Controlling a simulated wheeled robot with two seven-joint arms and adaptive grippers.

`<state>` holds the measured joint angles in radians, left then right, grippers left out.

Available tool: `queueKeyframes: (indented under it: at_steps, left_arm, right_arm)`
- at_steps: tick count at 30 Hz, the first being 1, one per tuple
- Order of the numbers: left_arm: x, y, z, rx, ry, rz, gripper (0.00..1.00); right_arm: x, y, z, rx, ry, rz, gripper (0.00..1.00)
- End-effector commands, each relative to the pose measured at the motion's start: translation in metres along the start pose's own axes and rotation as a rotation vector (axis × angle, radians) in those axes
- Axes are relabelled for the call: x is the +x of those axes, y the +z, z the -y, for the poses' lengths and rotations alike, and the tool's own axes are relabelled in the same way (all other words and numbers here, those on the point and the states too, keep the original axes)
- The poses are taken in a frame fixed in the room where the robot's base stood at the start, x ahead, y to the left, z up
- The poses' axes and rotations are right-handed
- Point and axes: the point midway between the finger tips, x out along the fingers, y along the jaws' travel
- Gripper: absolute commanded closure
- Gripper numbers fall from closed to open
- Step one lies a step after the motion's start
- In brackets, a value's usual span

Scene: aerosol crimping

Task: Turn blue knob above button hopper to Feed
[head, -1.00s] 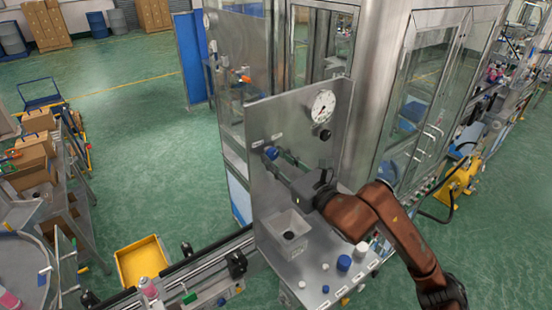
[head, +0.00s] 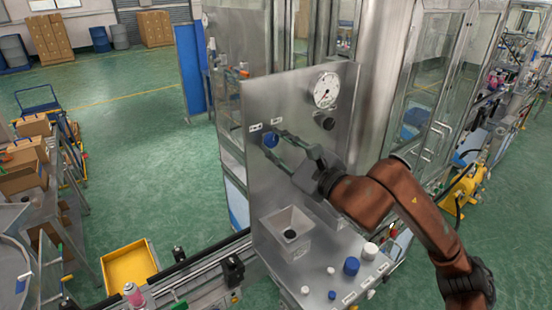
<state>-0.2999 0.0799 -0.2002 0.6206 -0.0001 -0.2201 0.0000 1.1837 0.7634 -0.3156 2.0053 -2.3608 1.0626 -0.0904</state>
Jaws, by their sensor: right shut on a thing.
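The blue knob (head: 271,139) is on the upright steel panel (head: 300,100), below two small white labels (head: 266,125). My right gripper (head: 275,143) reaches in from the right, with its long fingers around the blue knob and shut on it. The fingers partly hide the knob, so its pointer and the label text cannot be read. The button hopper (head: 288,232), a square steel funnel with a dark hole, stands on the ledge below the gripper. My left gripper is not in view.
A pressure gauge (head: 326,89) and a black knob (head: 324,120) are on the panel, right of the gripper. Blue and white caps (head: 351,266) stand on the ledge's front. A conveyor (head: 205,268) runs at lower left, near a yellow bin (head: 130,264).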

Motion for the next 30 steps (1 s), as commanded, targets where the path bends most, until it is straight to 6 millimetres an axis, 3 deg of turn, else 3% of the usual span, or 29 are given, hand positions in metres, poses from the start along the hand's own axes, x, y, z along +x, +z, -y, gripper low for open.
queueKeyframes:
  at_steps: [3,12,30]
  left_arm:
    - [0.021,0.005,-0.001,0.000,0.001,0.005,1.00]
    - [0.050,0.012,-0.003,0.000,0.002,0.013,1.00]
    - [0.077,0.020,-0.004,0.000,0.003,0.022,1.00]
  right_arm:
    - [0.000,-0.004,-0.003,-0.114,0.000,-0.001,0.98]
    - [0.000,-0.003,-0.002,-0.398,0.001,-0.002,0.98]
    - [0.000,-0.001,-0.001,-0.883,0.003,-0.001,0.98]
